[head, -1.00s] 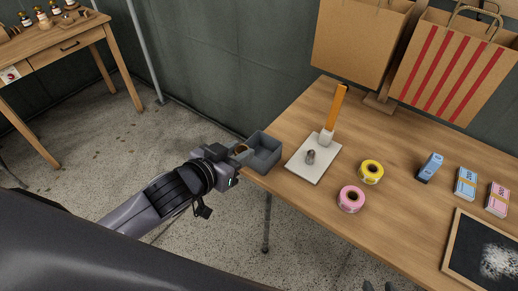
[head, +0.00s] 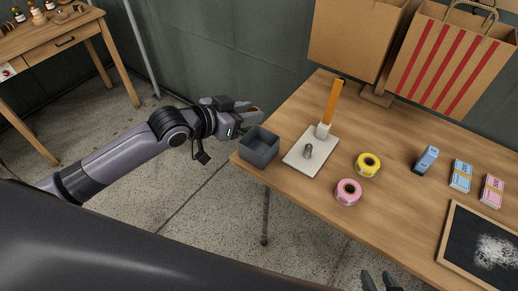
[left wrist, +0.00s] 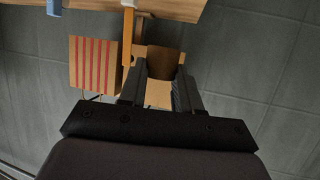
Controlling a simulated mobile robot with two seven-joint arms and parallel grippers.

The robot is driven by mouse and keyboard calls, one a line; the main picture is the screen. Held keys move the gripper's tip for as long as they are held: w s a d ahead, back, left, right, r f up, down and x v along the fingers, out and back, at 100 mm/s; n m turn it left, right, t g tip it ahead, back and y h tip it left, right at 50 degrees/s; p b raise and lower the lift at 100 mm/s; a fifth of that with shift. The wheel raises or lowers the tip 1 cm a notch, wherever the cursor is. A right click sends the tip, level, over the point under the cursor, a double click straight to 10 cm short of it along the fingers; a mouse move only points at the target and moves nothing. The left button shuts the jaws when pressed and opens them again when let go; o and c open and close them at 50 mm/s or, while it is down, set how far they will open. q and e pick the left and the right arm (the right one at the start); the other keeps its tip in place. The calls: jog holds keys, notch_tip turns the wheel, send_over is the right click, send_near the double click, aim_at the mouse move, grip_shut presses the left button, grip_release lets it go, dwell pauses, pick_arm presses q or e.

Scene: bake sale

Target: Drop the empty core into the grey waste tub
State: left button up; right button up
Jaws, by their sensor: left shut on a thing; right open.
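The grey waste tub (head: 259,157) stands at the left corner of the wooden table and looks empty. My left gripper (head: 254,113) is just behind the tub in the head view, at its upper left. It is shut on the brown empty core (head: 257,109), which is mostly hidden by the fingers there. In the left wrist view the core (left wrist: 161,64) shows between the two fingertips. My right gripper (head: 380,281) is open at the bottom edge of the head view, with only its fingertips showing.
Paper bags (head: 447,60) stand at the back. Floor (head: 215,210) is open left of the table (head: 300,202).

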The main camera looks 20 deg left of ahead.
pick_arm(q)
jog(key=shift+f+b, duration=1.75)
jog(key=shift+f, duration=0.05)
jog(key=o, duration=1.1)
jog(key=shift+c, duration=0.2)
jog(key=shift+s+a, duration=0.1)
jog(key=v, duration=0.7)
